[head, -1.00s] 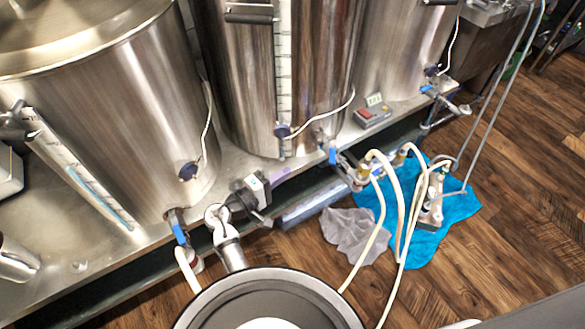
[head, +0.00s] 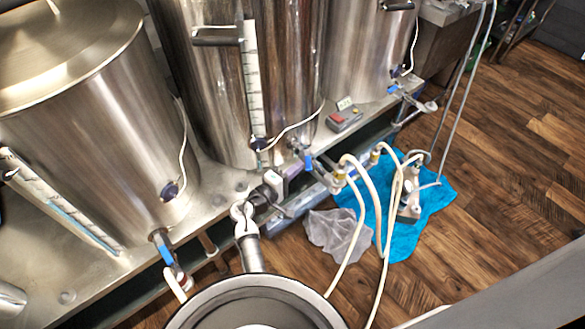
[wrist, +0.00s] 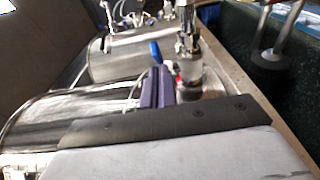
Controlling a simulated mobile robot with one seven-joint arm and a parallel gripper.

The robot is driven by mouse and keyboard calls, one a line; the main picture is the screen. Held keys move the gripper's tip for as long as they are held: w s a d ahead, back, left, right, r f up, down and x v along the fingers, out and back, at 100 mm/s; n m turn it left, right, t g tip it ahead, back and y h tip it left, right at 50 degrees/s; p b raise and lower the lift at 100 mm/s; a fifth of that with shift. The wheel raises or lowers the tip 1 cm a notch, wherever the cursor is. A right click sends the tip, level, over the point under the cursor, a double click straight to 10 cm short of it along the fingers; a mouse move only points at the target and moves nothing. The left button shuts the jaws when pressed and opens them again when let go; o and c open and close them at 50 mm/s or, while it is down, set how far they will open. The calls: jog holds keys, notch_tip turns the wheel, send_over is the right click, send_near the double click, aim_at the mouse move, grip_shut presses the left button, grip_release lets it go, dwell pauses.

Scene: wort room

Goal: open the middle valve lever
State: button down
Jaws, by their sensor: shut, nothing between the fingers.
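The middle valve lever (head: 308,162) is a small blue handle on the valve at the foot of the middle steel kettle (head: 290,90). In the wrist view, a blue lever (wrist: 155,52) shows just beyond my fingertips, close to a metal valve fitting (wrist: 188,70). My gripper (head: 292,170) is just left of the middle lever in the head view. Its purple fingers (wrist: 157,88) are together with nothing between them. I cannot tell whether they touch the lever.
The left kettle has its own blue lever (head: 167,252), and the right kettle has another (head: 393,88). Pale hoses (head: 364,205) run down from the pipework on the right. A grey cloth (head: 335,235) and a blue cloth (head: 432,212) lie on the wooden floor.

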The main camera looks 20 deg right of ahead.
jog(key=shift+s, duration=0.1)
jog(key=shift+s+d+n+t+y, duration=0.15)
jog(key=shift+d+n+t+y, duration=0.2)
jog(key=shift+t, duration=0.25)
jog(key=shift+s+d+n+t+y+b, duration=0.3)
jog(key=shift+d+n+t+b, duration=0.15)
jog(key=shift+d, duration=0.35)
jog(key=shift+s+d+n+t+y+b, duration=0.35)
jog(key=shift+d+t+b, duration=0.1)
jog(key=shift+d, duration=0.4)
jog(key=shift+s+d+n+t+y+b, duration=0.35)
jog(key=shift+d+t+b, duration=0.1)
jog(key=shift+d, duration=0.35)
jog(key=shift+d+r, duration=0.15)
jog(key=shift+d, duration=0.05)
jog(key=shift+s, duration=0.15)
